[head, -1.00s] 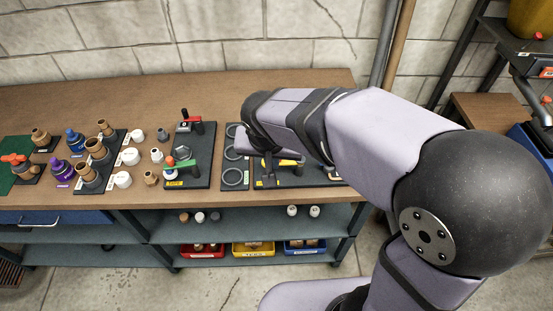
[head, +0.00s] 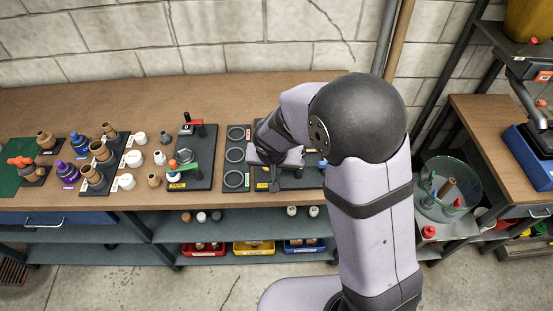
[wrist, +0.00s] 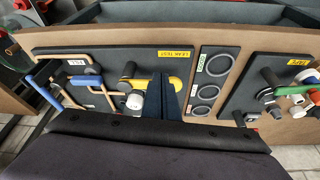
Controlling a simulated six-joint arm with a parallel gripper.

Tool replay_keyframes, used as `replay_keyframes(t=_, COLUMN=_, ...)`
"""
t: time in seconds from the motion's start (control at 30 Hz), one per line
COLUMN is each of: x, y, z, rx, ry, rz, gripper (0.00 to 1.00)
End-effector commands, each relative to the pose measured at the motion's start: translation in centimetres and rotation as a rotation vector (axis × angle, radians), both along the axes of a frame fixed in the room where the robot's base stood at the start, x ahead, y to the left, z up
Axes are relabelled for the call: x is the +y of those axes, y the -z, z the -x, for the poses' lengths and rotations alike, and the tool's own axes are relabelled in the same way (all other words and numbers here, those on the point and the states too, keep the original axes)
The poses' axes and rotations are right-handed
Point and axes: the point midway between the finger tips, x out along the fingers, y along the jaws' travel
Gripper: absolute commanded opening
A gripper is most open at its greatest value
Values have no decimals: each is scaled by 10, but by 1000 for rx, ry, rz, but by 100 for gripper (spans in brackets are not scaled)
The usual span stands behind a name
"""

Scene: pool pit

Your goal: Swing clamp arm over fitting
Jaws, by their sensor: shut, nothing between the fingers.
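The dark leak test board (wrist: 105,62) lies on the bench in the wrist view, with a yellow label. A yellow clamp arm (wrist: 138,83) lies across it beside a dark upright post (wrist: 128,70). A pale round fitting (wrist: 135,101) stands near the arm, on the side towards my wrist; I cannot tell whether the arm is over it. My gripper (wrist: 166,80) is shut and empty, its dark blue fingers in front of the arm's right part; contact cannot be told. In the head view my gripper (head: 273,182) is over the board, and my own arm hides most of the clamp.
Blue-handled piping (wrist: 45,92) is on the board's left in the wrist view. A ring board (wrist: 207,92) lies right of it, then a tape board (wrist: 262,68) with fittings. In the head view, a green-armed clamp board (head: 204,172) stands to the left. The bench back is clear.

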Motion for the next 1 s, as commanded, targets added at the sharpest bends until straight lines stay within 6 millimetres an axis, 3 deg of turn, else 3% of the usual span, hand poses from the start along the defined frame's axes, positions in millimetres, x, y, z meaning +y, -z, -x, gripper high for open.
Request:
replay_keyframes(t=0.3, x=-3, y=-1, z=-17, rx=-1, ry=0, rz=0, gripper=0)
replay_keyframes(t=1.0, x=0, y=2, z=-21, rx=-2, ry=44, rz=0, gripper=0)
